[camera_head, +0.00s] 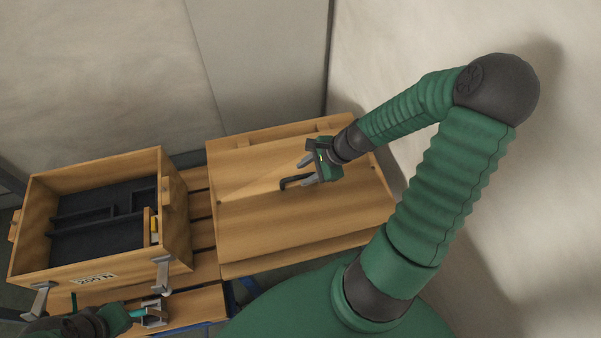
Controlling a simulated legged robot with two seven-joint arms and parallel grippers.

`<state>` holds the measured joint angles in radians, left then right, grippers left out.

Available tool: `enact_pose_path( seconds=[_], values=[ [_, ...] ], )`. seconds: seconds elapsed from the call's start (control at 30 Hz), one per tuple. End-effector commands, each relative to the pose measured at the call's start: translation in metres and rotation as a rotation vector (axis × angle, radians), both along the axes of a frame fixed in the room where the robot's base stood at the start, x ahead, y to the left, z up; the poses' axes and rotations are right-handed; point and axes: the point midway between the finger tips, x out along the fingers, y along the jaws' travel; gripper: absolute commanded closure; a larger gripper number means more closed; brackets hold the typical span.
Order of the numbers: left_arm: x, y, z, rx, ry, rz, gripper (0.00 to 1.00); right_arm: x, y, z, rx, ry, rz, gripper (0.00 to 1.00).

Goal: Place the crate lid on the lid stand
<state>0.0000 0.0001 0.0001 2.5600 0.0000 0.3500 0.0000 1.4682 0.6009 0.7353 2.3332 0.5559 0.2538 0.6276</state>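The crate lid (260,215) is a wide wooden panel with a black bar handle (284,184). It lies flat at the middle of the head view, right of the open crate. What bears it is mostly hidden beneath it, so I cannot clearly make out the lid stand. My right gripper (304,172) is above the lid, right beside the handle, with its fingers apart and pointing left. It does not appear to grasp the handle. My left gripper (163,312) is low at the left, in front of the crate, with its fingers apart and nothing visible between them.
The open wooden crate (110,262) stands at the left, with a dark divided insert (95,215), a small yellow item (154,225) and metal latches (162,272). It rests on a slatted wooden surface (203,232). Walls close off the back and right.

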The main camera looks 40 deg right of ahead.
Motion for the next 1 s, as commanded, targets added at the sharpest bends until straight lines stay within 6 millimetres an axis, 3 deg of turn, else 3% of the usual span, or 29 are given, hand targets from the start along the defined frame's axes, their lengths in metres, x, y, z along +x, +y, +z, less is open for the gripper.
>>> enact_pose_path(
  seconds=[0.03, 0.2, 0.37, 0.47, 0.57, 0.73, 1.0],
  values=[
    [0.000, 0.000, 0.010, 0.000, 0.000, 0.000, 1.00, -0.007, -0.005, 0.018, -0.006, 0.000, -0.003, 0.64],
    [0.000, 0.000, 0.023, 0.000, 0.000, 0.000, 1.00, -0.025, -0.015, 0.053, -0.004, 0.000, -0.003, 0.64],
    [0.000, 0.000, 0.028, 0.000, 0.000, 0.000, 1.00, -0.034, -0.020, 0.069, -0.001, 0.001, 0.002, 0.64],
    [0.000, 0.000, 0.028, 0.000, 0.000, 0.000, 1.00, -0.035, -0.012, 0.068, -0.026, 0.013, 0.062, 0.64],
    [0.000, 0.000, 0.027, 0.000, 0.000, 0.000, 1.00, -0.035, 0.011, 0.062, -0.105, 0.043, 0.244, 0.64],
    [0.000, 0.000, 0.027, 0.000, 0.000, 0.000, 1.00, -0.037, 0.061, 0.058, -0.343, 0.078, 0.760, 0.64],
    [0.000, 0.000, 0.027, 0.000, 0.000, 0.000, 1.00, -0.033, 0.134, 0.080, -0.729, -0.030, 1.599, 0.64]
  ],
)
